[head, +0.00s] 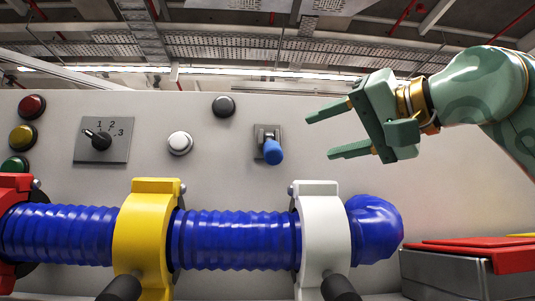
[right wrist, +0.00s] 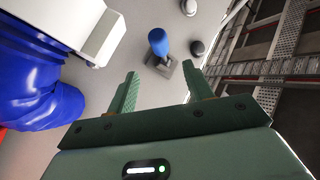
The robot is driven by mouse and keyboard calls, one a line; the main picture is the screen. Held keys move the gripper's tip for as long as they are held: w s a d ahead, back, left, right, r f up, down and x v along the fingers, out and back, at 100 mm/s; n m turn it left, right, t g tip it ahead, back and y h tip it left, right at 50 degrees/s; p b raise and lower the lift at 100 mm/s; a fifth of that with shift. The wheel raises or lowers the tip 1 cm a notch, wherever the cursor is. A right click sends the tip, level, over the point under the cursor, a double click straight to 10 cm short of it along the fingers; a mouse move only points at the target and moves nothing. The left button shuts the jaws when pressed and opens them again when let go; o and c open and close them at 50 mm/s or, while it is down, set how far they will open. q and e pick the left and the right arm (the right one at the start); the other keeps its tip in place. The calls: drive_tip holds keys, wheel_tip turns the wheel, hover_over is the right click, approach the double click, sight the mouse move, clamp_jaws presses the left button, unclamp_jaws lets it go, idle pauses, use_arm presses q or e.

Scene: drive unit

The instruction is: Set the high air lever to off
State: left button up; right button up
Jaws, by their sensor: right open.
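A small lever with a blue handle (head: 273,151) is mounted on a grey plate (head: 265,131) on the upright panel. In the head view its handle points down and out towards me. The blue handle (right wrist: 158,42) and its plate (right wrist: 165,67) also show in the right wrist view, ahead of the fingers and between them. No label is readable on it. My right gripper (head: 319,137) is open and empty, to the right of the lever in the head view and apart from it. Its fingers (right wrist: 160,71) point towards the panel in the right wrist view. My left gripper is not in view.
A blue ribbed hose (head: 235,240) runs below the lever, held by a yellow clamp (head: 150,245) and a white clamp (head: 322,240). A rotary dial (head: 101,141), a white button (head: 180,143) and a black button (head: 223,105) sit left. A red-lidded box (head: 470,260) stands lower right.

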sight(268, 153)
drive_tip(key=p+x, duration=0.1)
drive_tip(key=x, duration=0.3)
drive_tip(key=shift+a+r, duration=0.1)
drive_tip(key=shift+a, duration=0.15)
drive_tip(key=p+x, duration=0.2)
drive_tip(key=x, duration=0.7)
drive_tip(key=shift+d, duration=0.1)
drive_tip(key=shift+w+a+p, duration=0.3)
drive_tip(key=shift+w, duration=0.25)
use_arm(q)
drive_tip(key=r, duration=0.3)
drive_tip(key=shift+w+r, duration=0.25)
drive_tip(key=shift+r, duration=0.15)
